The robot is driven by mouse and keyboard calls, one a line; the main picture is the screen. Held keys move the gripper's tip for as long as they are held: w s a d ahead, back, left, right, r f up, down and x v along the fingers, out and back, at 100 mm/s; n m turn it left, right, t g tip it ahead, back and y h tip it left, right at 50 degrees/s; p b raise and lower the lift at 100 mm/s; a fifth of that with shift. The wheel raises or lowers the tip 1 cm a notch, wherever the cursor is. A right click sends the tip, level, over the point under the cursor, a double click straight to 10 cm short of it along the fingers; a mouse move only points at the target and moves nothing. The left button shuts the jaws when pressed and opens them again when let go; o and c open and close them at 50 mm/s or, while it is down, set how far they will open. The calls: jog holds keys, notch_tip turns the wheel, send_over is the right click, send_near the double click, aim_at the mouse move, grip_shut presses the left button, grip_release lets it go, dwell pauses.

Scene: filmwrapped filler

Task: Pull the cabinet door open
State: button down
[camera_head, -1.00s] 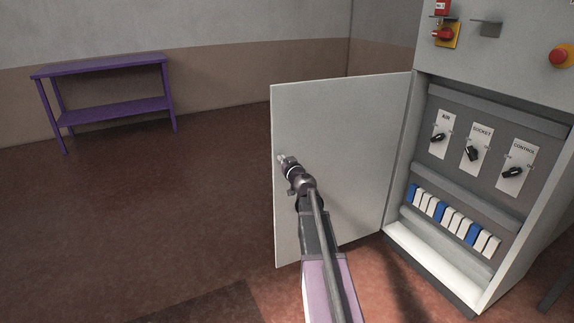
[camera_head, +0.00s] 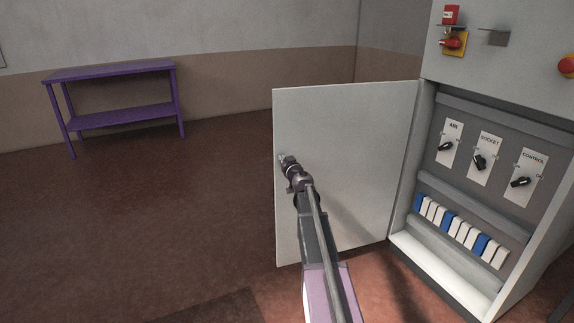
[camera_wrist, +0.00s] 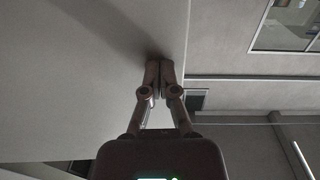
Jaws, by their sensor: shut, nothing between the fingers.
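The cabinet door (camera_head: 352,150) is a pale grey panel, swung wide open to the left of the cabinet (camera_head: 490,62). The inside of the cabinet shows. My gripper (camera_head: 283,159) is at the door's free left edge, about mid-height. In the wrist view, my gripper (camera_wrist: 159,66) has its two fingers together, with nothing seen between them. The fingertips are close to the door panel (camera_wrist: 90,80) near its edge; I cannot tell if they touch it. No handle can be made out.
Inside the cabinet are rotary switches marked AIR (camera_head: 449,142), SOCKET (camera_head: 484,160) and CONTROL (camera_head: 526,178), above a row of blue and white breakers (camera_head: 460,230). A purple table (camera_head: 112,72) stands by the back wall. The floor (camera_head: 150,220) to the left is clear.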

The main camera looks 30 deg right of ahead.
jog(key=w+d, duration=0.2)
jog(key=w, duration=0.8)
jog(key=shift+w+d, duration=0.15)
jog(key=shift+w, duration=0.2)
jog(key=shift+s, duration=0.1)
jog(key=s+a, duration=0.2)
jog(key=s, duration=0.2)
jog(key=s+a, duration=0.2)
jog(key=s, duration=0.2)
jog(key=s+a, duration=0.2)
jog(key=s, duration=0.2)
jog(key=shift+s, duration=0.25)
